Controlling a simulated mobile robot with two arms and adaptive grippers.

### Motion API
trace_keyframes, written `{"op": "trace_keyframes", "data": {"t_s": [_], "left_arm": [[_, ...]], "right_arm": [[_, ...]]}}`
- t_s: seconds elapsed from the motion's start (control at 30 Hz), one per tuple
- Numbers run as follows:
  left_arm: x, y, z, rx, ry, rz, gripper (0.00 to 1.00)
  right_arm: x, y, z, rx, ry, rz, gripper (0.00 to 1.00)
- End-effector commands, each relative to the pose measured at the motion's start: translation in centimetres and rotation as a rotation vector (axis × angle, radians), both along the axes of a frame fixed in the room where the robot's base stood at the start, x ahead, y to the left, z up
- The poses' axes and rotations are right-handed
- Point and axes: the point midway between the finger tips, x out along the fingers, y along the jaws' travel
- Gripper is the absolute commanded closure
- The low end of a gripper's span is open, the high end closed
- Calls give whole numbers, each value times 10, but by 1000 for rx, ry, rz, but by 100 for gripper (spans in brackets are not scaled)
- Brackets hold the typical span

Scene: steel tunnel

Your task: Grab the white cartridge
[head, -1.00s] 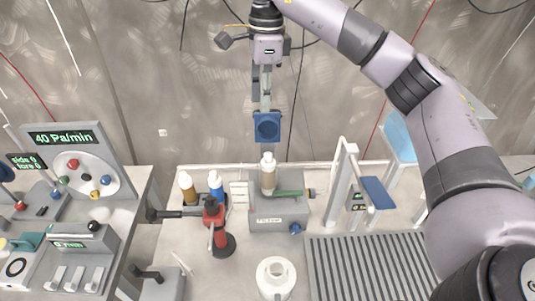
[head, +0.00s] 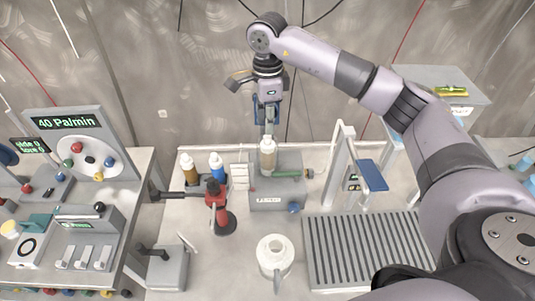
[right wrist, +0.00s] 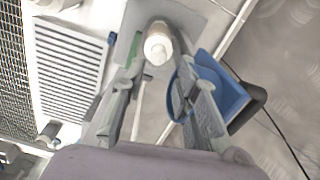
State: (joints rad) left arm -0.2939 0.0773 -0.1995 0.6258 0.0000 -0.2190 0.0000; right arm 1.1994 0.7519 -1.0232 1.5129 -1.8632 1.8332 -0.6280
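The white cartridge (head: 268,158), pale off-white with a whitish cap, stands upright in a grey block (head: 280,199) in the middle of the bench. My right gripper (head: 268,131) hangs pointing down just above its cap. In the right wrist view the round cartridge top (right wrist: 158,46) shows beyond and between the tips of my right gripper (right wrist: 155,84). The fingers are apart with a gap between them, and nothing is held. I cannot tell how far the tips are above the cap. My left gripper is not in view.
A brown bottle (head: 190,169) and a blue bottle (head: 216,166) stand left of the block. A red tool (head: 216,200) stands in front of them. A white jug (head: 274,257) is nearer me. A blue panel (right wrist: 222,88) lies by one finger. A grate (head: 365,250) is at right.

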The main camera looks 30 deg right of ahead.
Motion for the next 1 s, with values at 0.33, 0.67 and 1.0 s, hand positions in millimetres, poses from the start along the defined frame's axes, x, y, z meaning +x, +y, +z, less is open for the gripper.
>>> {"op": "trace_keyframes", "data": {"t_s": [0.33, 0.67, 1.0], "left_arm": [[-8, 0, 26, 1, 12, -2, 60], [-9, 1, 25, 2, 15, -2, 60], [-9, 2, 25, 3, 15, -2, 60]], "right_arm": [[-3, 2, -40, 2, 2, 1, 72], [-2, 2, -42, 0, 1, 1, 79], [-2, 2, -41, 0, 1, 1, 100]]}}
